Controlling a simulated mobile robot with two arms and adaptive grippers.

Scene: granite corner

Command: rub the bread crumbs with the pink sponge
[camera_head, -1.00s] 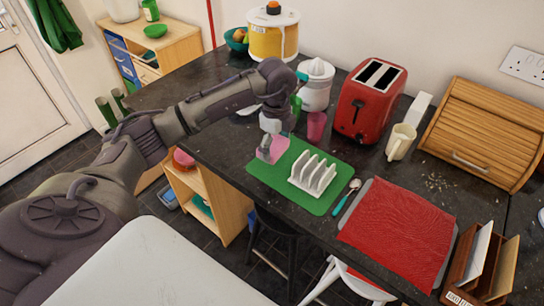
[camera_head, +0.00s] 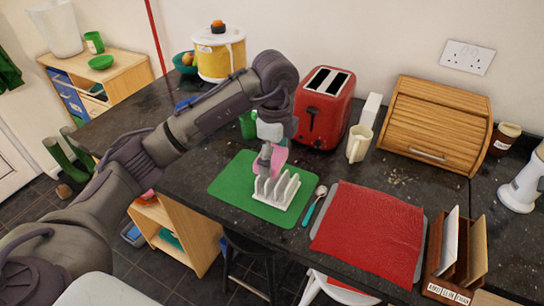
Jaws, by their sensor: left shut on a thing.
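My left gripper (camera_head: 267,160) is shut on the pink sponge (camera_head: 280,157) and points downward. It holds the sponge over the green mat, just behind the white toast rack; I cannot tell the exact height. The gripper covers part of the sponge. The bread crumbs (camera_head: 397,177) are small pale specks scattered on the dark worktop in front of the wooden bread bin, to the right of the sponge and apart from it. My right gripper is not in view.
The white toast rack (camera_head: 277,192) stands on the green mat (camera_head: 233,185). The red toaster (camera_head: 324,108) and cream mug (camera_head: 358,144) stand between sponge and crumbs, towards the back. The bread bin (camera_head: 437,122) is behind the crumbs. A red cloth (camera_head: 369,230) lies in front of them.

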